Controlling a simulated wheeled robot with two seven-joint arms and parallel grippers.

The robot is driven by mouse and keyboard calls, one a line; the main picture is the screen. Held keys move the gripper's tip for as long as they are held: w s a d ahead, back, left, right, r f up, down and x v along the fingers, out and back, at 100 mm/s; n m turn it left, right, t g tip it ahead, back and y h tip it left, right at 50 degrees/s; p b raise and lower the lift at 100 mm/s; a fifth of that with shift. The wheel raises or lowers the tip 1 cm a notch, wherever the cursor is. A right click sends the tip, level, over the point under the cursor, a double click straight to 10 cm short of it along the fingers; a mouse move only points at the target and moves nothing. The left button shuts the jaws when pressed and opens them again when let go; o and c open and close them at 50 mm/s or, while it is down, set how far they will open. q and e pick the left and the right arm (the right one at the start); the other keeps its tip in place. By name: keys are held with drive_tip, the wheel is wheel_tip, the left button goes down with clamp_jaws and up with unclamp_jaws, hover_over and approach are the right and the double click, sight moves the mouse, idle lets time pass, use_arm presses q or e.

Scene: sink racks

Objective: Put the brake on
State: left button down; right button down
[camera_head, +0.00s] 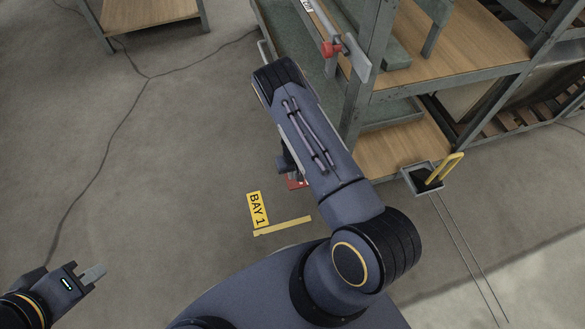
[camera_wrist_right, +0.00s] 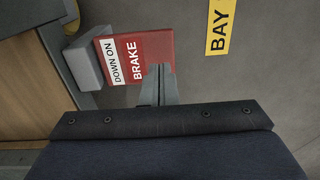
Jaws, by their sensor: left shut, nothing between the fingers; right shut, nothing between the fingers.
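The brake is a red pedal plate (camera_wrist_right: 150,48) with a white strip reading "DOWN ON" and the word "BRAKE", seen in the right wrist view. A grey block adjoins its left end. In the head view only a small red part (camera_head: 296,183) shows beside my right forearm, which hides the rest. My right gripper (camera_wrist_right: 159,72) is shut and empty. Its fingertips overlap the plate's lower edge in the right wrist view; I cannot tell whether they touch it. My left gripper (camera_head: 92,273) is shut and empty, low at the left, over bare floor.
A rack with wooden shelves (camera_head: 405,150) stands at the upper right, with a red knob (camera_head: 328,49) on its frame. A yellow BAY 1 label (camera_head: 258,209) lies on the floor. Floor at left is clear.

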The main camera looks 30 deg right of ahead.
sight(289, 181)
drive_tip(key=shift+f, duration=1)
drive_tip(key=shift+a, duration=0.1)
drive_tip(key=shift+a+f+h+b, duration=0.35)
drive_tip(key=shift+f+h+b, duration=0.4)
drive_tip(key=shift+b, duration=0.2)
wheel_tip(289, 181, down, 3)
drive_tip(key=h+b, duration=0.1)
drive_tip(key=b, duration=0.2)
drive_tip(key=shift+w+r+g, duration=0.1)
drive_tip(key=shift+r+g, duration=0.1)
drive_tip(key=shift+g, duration=0.1)
drive_tip(key=shift+a+r, duration=0.1)
drive_tip(key=shift+a, duration=0.05)
